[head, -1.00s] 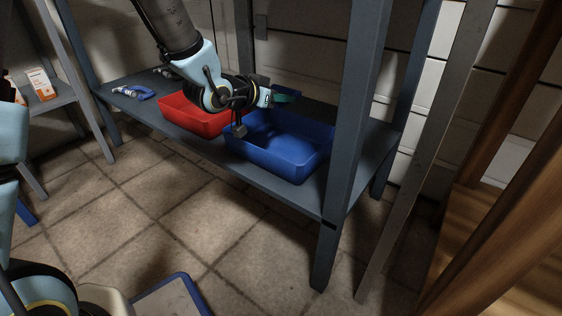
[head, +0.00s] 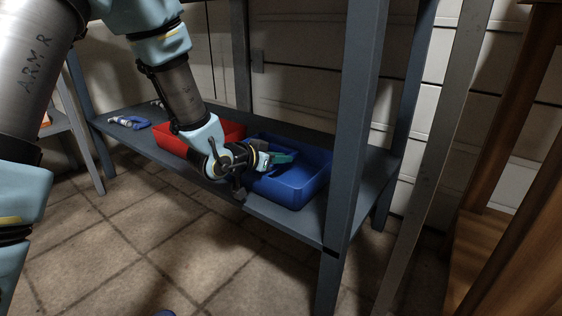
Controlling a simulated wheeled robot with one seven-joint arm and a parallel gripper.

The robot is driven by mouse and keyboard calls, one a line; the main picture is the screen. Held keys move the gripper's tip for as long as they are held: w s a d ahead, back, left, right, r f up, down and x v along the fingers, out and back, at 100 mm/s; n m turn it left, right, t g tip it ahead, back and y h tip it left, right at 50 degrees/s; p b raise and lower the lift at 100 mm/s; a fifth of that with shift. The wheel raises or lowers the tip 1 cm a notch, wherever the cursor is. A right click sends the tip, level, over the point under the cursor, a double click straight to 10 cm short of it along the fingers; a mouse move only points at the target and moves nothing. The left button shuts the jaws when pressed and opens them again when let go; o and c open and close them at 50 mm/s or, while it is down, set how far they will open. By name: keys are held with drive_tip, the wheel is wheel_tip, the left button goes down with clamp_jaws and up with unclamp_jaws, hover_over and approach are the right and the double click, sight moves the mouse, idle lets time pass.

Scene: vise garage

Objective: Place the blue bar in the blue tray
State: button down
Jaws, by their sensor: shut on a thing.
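The blue tray (head: 312,192) stands on the grey-blue shelf, just right of the red tray. My gripper (head: 282,158) has teal fingers and reaches in from the left, over the left part of the blue tray and low, about at rim height. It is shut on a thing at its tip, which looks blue. I take this to be the blue bar, but it blends with the tray's blue and I cannot make out its outline. I cannot tell whether it touches the tray floor. My wrist hides the tray's near left corner.
The red tray (head: 172,138) stands close on the left of my wrist. A blue-and-white clamp-like tool (head: 130,122) lies at the shelf's left end. The shelf's grey-blue post (head: 352,130) rises right of the blue tray. Bare shelf (head: 285,220) lies in front of it.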

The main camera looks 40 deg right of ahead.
drive_tip(key=shift+f+b, duration=0.35)
drive_tip(key=shift+f, duration=0.15)
drive_tip(key=shift+f, duration=0.1)
drive_tip(key=c, duration=0.8)
unclamp_jaws()
drive_tip(key=shift+a+f, duration=0.1)
drive_tip(key=shift+c, duration=0.2)
